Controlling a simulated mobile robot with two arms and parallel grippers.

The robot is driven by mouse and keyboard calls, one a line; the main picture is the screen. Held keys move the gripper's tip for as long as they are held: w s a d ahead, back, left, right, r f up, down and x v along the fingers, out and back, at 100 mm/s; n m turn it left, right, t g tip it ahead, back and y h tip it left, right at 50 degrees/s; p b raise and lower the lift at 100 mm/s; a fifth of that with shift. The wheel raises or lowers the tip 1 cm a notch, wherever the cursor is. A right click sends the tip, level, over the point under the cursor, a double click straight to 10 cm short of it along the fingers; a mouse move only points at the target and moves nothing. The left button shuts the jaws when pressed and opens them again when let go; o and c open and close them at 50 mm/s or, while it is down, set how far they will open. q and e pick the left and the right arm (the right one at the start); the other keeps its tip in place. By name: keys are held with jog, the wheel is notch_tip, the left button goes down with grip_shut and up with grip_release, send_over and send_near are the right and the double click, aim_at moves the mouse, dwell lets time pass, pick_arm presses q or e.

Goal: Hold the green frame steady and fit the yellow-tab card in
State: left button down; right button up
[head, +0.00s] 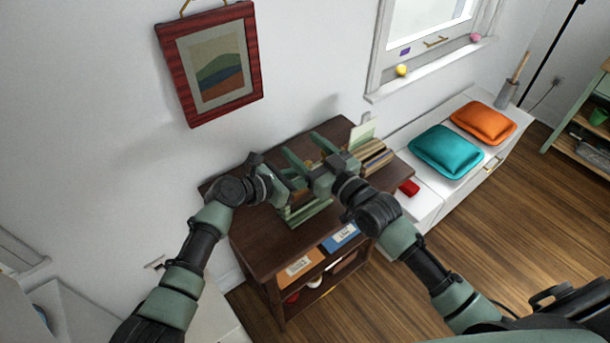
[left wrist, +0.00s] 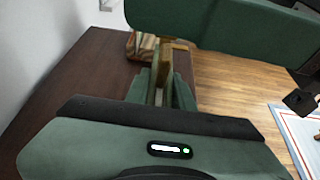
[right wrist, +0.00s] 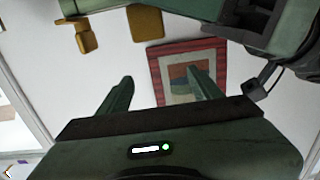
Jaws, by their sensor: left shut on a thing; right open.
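A green frame (head: 311,213) stands on the dark wooden cabinet top in the head view, largely hidden by my arms. My left gripper (head: 292,187) is shut on it from the left; in the left wrist view its fingers (left wrist: 163,92) close around a narrow tan edge. My right gripper (head: 310,151) is open and empty, above the cabinet and close to the left one. In the right wrist view its fingers (right wrist: 158,88) stand wide apart with only wall and picture behind. A pale card (head: 362,132) stands upright at the cabinet's back right; I cannot make out a yellow tab.
A crate of upright records (head: 375,155) stands at the right of the cabinet top (head: 258,235). A red object (head: 409,187) lies on the white bench beside it, with teal (head: 446,151) and orange (head: 483,123) cushions farther right. A red-framed picture (head: 211,65) hangs above.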

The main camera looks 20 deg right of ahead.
dwell(0.3)
pick_arm(q)
jog(key=c, duration=1.1)
grip_release()
jog(key=v, duration=1.2)
jog(key=shift+d+f, duration=0.1)
pick_arm(e)
jog(key=shift+f, duration=0.1)
